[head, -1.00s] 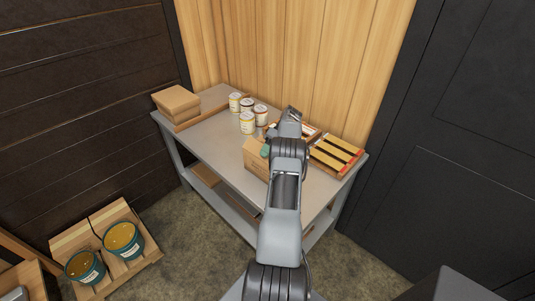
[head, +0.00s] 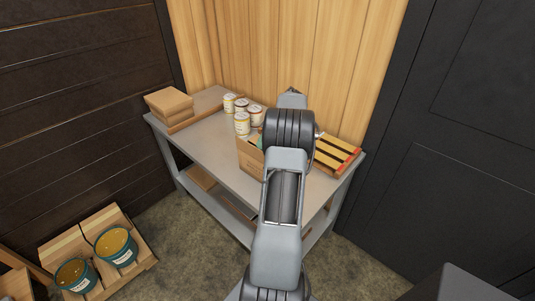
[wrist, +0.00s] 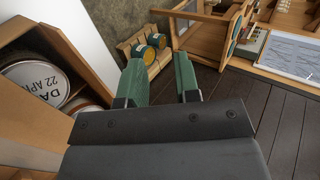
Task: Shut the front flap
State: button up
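A cardboard box (head: 249,157) stands on the grey worktable, largely hidden behind my arm in the head view. In the wrist view the box (wrist: 85,65) is at the left, its top open, with white-lidded cans (wrist: 38,82) inside. A cardboard panel on its near right side stands up beside the cans; I cannot tell for sure whether it is the front flap. My gripper (wrist: 160,72) has two green fingers, apart with nothing between them, just right of the box. I cannot tell whether a finger touches the cardboard.
The worktable (head: 200,140) also bears several white cans (head: 242,124), stacked cardboard (head: 168,102) and a slatted wooden tray (head: 335,157). A pallet with two teal buckets (head: 116,246) is on the floor at the left. The wood-panelled wall (head: 280,50) is close behind the table.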

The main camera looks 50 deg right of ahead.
jog(key=shift+s+a+r+b, duration=0.2)
jog(key=shift+s+a+r, duration=0.2)
jog(key=shift+s+a, duration=0.25)
jog(key=shift+s+a+r+b, duration=0.15)
jog(key=shift+s+a+r, duration=0.2)
jog(key=shift+s+a, duration=0.25)
jog(key=shift+s+a+r+b, duration=0.2)
jog(key=shift+s+a+r, duration=0.2)
jog(key=shift+s+a, duration=0.25)
